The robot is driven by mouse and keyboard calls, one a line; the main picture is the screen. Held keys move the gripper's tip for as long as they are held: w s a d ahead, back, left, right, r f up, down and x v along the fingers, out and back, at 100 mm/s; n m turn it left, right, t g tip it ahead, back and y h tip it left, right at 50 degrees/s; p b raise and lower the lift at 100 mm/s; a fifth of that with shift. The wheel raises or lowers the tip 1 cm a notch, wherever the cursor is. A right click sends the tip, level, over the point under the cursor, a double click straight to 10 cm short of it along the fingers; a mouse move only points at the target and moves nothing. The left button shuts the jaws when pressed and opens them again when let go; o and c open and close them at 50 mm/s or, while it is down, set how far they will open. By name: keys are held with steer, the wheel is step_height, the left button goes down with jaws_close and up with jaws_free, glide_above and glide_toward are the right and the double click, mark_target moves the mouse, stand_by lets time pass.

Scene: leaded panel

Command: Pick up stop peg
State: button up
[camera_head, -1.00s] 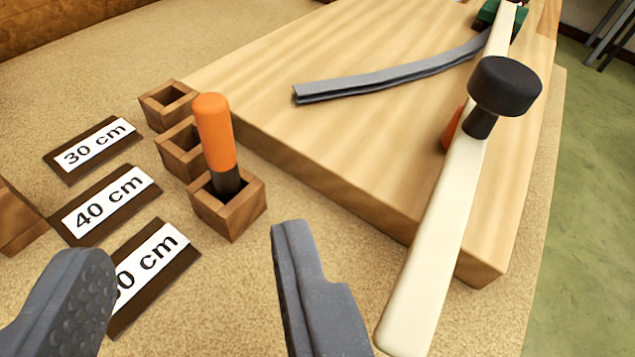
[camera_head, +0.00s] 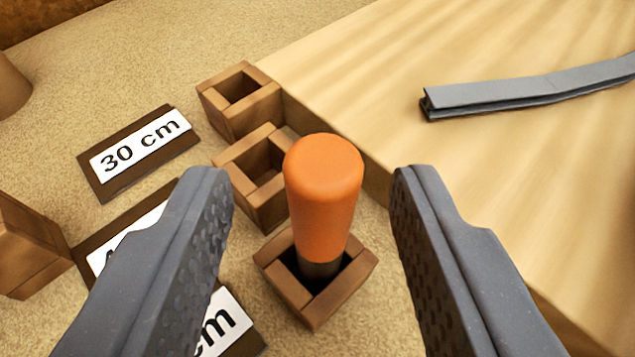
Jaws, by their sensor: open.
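The stop peg (camera_head: 322,200) has an orange, rounded top and a dark lower part. It stands upright in the nearest of three small wooden square sockets (camera_head: 345,297). My gripper (camera_head: 312,190) is open, with one dark grey finger to the left of the peg and the other to its right. There is a visible gap on both sides, and the fingers do not appear to touch the peg. The peg's lower end is hidden inside the socket.
Two empty sockets, a middle one (camera_head: 240,185) and a far one (camera_head: 222,108), stand behind the peg. A 30 cm label (camera_head: 140,148) and partly hidden labels lie left. A wooden board (camera_head: 400,50) with a grey lead strip (camera_head: 520,92) is close on the right.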

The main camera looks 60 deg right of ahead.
mark_target(312, 225)
steer(key=x, duration=0.4)
steer(key=shift+r, duration=0.1)
jaws_close()
